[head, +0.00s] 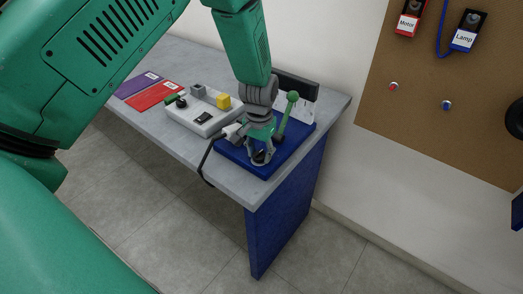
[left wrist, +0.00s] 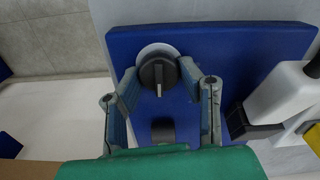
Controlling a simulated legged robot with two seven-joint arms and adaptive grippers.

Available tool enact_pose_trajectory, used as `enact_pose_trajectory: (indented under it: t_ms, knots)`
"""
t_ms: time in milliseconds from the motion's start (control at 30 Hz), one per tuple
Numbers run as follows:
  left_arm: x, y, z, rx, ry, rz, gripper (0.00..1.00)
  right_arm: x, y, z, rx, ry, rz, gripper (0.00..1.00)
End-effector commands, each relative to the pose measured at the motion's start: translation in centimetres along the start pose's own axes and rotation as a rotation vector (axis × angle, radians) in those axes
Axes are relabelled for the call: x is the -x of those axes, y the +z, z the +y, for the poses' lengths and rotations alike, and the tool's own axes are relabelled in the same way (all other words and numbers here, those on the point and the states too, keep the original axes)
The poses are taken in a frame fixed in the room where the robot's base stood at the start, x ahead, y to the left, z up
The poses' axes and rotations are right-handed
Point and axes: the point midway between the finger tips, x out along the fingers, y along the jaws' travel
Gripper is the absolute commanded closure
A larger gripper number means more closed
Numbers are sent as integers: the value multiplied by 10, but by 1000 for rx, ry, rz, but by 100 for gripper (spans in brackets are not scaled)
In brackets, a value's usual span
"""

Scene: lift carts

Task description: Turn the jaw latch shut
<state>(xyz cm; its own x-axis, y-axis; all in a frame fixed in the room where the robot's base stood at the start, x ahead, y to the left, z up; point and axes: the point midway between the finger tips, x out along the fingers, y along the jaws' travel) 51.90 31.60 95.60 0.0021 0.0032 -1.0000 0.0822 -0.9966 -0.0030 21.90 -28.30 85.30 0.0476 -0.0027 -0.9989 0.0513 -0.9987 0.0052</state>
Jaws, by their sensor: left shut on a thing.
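A black knob (left wrist: 158,74), which looks like the jaw latch, sits on a white round disc on the blue board (left wrist: 230,50) in the left wrist view. A pale mark on the knob points down in that picture. My left gripper (head: 262,157) has its two fingers on either side of the knob and is shut on it. In the head view the gripper mostly hides the knob. The blue board also shows in the head view (head: 295,144), at the near right end of the grey table. My right gripper is not in view.
A green lever with a ball top (head: 291,98) stands close beside my gripper. A grey-white box (head: 188,116) with a yellow block (head: 223,101) is to the left. Red (head: 155,96) and purple (head: 137,84) sheets lie farther left. A pegboard (head: 455,115) hangs at right.

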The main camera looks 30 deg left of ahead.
Motion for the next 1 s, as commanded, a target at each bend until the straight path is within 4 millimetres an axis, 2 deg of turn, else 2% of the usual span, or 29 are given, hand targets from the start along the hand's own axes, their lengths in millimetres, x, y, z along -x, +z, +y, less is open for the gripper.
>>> enact_pose_trajectory:
  t_ms: [33, 633, 667, 700, 733, 1000]
  knots:
    - [-4, 8, -1, 14, -2, -22, 96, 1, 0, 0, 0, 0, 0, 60]
    - [-5, 8, 2, 53, 0, -23, 96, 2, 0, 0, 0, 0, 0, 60]
    - [-5, 8, 2, 53, 0, -23, 64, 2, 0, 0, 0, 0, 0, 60]
    - [-5, 8, 2, 52, 0, -22, 50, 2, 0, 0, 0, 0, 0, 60]
    - [-5, 7, 2, 52, 0, -21, 47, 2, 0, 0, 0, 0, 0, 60]
    - [-2, 3, 2, 52, 1, -11, 47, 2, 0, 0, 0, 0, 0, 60]
